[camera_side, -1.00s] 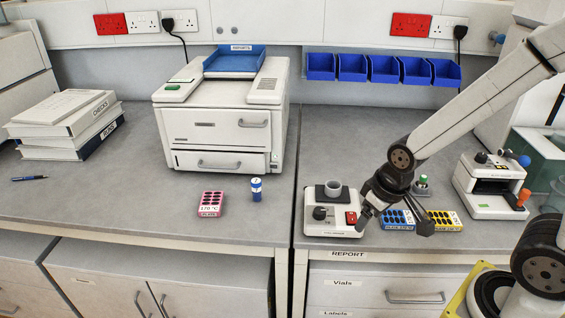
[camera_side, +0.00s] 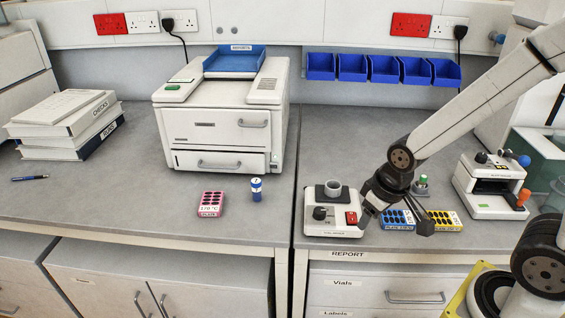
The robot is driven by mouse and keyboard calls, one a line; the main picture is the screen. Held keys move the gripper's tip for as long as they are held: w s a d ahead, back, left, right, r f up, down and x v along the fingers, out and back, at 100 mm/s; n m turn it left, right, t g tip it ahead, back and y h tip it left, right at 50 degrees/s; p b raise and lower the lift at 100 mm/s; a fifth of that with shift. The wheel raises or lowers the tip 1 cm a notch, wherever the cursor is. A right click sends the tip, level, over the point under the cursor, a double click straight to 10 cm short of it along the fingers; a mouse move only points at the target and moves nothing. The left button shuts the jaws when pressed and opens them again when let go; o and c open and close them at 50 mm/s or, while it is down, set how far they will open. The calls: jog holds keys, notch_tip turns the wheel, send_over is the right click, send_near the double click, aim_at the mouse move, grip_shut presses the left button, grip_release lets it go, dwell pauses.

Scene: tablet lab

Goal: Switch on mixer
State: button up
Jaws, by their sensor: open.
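The mixer (camera_side: 322,229) is a small white box near the front edge of the right bench. It has a grey cup-shaped holder (camera_side: 333,188) on a dark pad on top, a black knob (camera_side: 320,213) and a red switch (camera_side: 351,217) on its right front. My gripper (camera_side: 397,228) is open and empty, just right of the mixer. Its left finger is very close to the red switch; I cannot tell whether it touches. The switch's on or off position is too small to tell.
A blue plate (camera_side: 397,219) and a yellow plate (camera_side: 445,221) lie behind and right of my gripper. A white device (camera_side: 490,187) stands further right. A pink plate (camera_side: 210,204) and a blue-and-white vial (camera_side: 256,190) are on the left bench. Blue bins (camera_side: 383,69) hang behind.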

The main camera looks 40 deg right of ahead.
jog(key=shift+w+d+r, duration=0.1)
jog(key=shift+w, duration=0.1)
grip_shut()
jog(key=w+d+r+n+g+y, duration=0.1)
jog(key=w+d+r+n+g, duration=0.2)
jog(key=w+r+n, duration=0.4)
jog(key=shift+d+r+n+g, duration=0.3)
jog(key=shift+d+r+n, duration=0.4)
jog(key=shift+n, duration=0.3)
